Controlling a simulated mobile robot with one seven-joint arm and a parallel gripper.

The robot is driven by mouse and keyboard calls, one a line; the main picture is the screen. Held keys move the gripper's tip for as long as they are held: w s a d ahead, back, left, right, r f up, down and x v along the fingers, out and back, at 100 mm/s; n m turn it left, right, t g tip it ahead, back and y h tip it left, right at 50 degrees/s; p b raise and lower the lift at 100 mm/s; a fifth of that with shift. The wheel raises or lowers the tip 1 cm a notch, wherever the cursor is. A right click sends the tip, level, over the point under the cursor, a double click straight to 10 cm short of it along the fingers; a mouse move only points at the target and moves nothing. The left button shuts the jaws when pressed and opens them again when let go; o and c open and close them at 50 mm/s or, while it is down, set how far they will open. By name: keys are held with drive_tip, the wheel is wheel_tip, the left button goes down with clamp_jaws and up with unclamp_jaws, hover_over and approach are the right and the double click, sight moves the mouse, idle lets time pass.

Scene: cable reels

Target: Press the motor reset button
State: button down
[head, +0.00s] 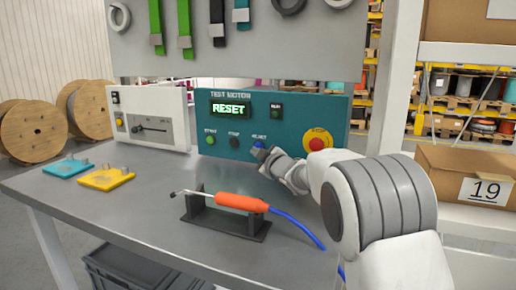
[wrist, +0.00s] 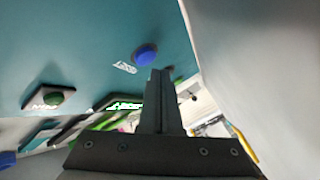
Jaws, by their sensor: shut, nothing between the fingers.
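The teal test motor panel (head: 228,149) stands on the bench, with a green-lit display (head: 230,109) reading RESET. The blue reset button (head: 259,144) sits at the right of the lower button row; it also shows in the wrist view (wrist: 146,53) beside its white label. My gripper (head: 261,154) is at the panel front, just below the blue button in the head view. In the wrist view its shut, empty fingers (wrist: 160,74) end close to the button. I cannot tell whether they touch it.
A red emergency stop (head: 317,144) on yellow is right of my gripper. Green (head: 210,137) and black (head: 234,141) buttons are left. A soldering iron (head: 240,203) with a blue cable lies on a black stand in front. A white power unit (head: 150,118) stands left.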

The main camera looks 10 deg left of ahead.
idle(0.4)
drive_tip(key=shift+w+p, duration=0.35)
drive_tip(key=shift+w, duration=0.1)
drive_tip(key=shift+w+d+p, duration=0.15)
drive_tip(key=shift+w+p, duration=0.2)
drive_tip(key=shift+w, duration=0.05)
idle(0.6)
drive_tip(key=shift+s, duration=0.1)
drive_tip(key=shift+s+f+b, duration=0.1)
drive_tip(key=shift+s+b, duration=0.1)
drive_tip(key=shift+b, duration=0.25)
drive_tip(key=shift+s+b, duration=0.4)
drive_tip(key=shift+s, duration=0.1)
